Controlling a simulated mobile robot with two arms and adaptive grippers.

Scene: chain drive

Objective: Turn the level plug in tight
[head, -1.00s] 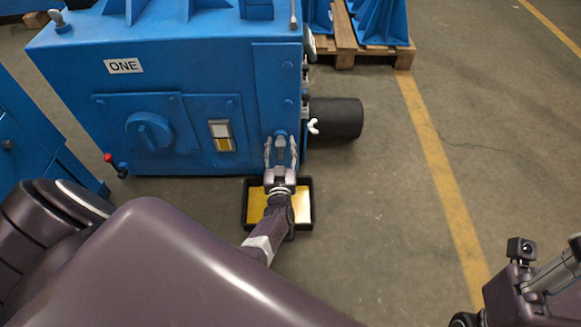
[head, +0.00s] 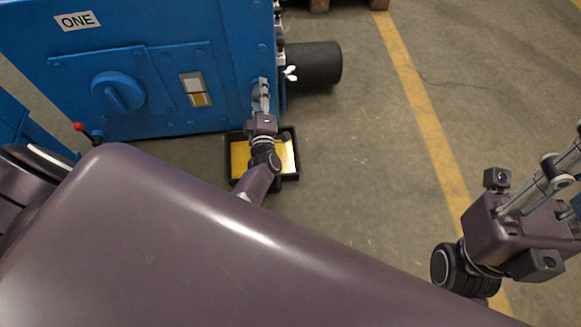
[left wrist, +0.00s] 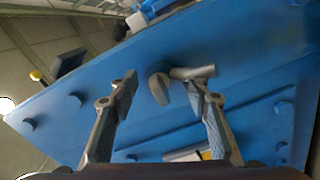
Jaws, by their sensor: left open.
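The blue chain-drive housing (head: 140,45), labelled ONE, fills the upper left of the head view. In the left wrist view, a grey plug-like piece (left wrist: 158,88) with a rounded head stands on the blue face (left wrist: 90,75), with a short grey bar (left wrist: 195,72) beside it. I take this to be the level plug. My left gripper (left wrist: 162,84) is open, its fingers on either side of the piece, with visible gaps. In the head view the left gripper (head: 262,92) is at the housing's lower right and hides the plug. My right gripper (head: 550,185) is partly cut off at the right edge.
A black tray (head: 297,160) with yellow liquid lies on the floor under my left wrist. A sight glass (head: 195,90) with amber in its lower part, a dark cylinder (head: 315,64) and a white wing nut (head: 290,73) are nearby. The floor (head: 350,150) to the right is clear.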

